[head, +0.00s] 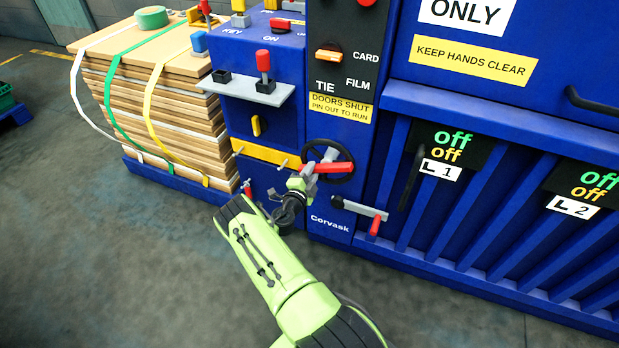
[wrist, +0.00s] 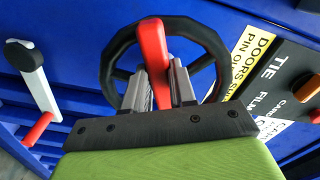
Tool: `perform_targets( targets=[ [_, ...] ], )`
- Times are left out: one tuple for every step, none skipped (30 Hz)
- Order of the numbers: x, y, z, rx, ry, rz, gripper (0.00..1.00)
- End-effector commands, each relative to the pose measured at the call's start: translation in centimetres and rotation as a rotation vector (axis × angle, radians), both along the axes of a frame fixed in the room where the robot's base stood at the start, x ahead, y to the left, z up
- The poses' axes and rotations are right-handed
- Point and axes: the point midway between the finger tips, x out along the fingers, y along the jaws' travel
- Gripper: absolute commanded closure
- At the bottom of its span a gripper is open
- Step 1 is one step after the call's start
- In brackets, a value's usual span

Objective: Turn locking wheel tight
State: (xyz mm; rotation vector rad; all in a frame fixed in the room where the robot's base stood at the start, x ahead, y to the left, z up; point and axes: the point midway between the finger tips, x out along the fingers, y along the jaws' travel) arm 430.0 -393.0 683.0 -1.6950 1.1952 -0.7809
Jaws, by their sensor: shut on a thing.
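The locking wheel is a black handwheel (head: 343,153) with a red handle (head: 335,168) on the blue machine's front, below the "DOORS SHUT" label. My gripper (head: 308,169) is at the wheel, its fingers on the handle's left part. In the wrist view the black wheel (wrist: 206,45) shows with the red handle (wrist: 151,48) standing across it. My gripper (wrist: 160,90) has one grey finger on each side of the handle and is shut on it.
A grey crank with a red grip (head: 375,226) is right of the wheel, low on the machine; the wrist view shows it at left. A shelf (head: 246,88) with red and black levers juts out above left. Strapped cardboard (head: 175,120) stands at left. The floor in front is clear.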

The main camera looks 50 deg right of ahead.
Motion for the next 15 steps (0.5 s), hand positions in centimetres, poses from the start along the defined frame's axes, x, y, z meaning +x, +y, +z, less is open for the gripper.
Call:
perform_targets(
  targets=[
    [0.13,-0.27,0.73,0.0,-0.038,-0.001,1.0],
    [0.15,-0.27,0.82,0.007,-0.057,-0.001,1.0],
    [0.18,-0.26,0.9,0.015,-0.08,-0.001,1.0],
    [0.2,-0.26,0.98,0.021,-0.097,-0.001,1.0],
    [0.22,-0.25,1.05,0.026,-0.112,-0.001,1.0],
    [0.24,-0.24,1.14,0.032,-0.13,0.0,1.0],
    [0.27,-0.23,1.18,0.037,-0.143,0.0,1.0],
    [0.29,-0.21,1.22,0.042,-0.156,0.001,1.0],
    [0.32,-0.19,1.27,0.047,-0.169,0.001,1.0],
    [0.34,-0.19,1.31,0.051,-0.179,0.002,1.0],
    [0.36,-0.17,1.35,0.054,-0.189,0.002,1.0],
    [0.36,-0.17,1.39,0.058,-0.198,0.002,1.0],
    [0.38,-0.16,1.43,0.059,-0.204,0.003,1.0],
    [0.38,-0.16,1.46,0.061,-0.211,0.003,1.0],
    [0.39,-0.17,1.49,0.063,-0.217,0.003,1.0]
  ],
)
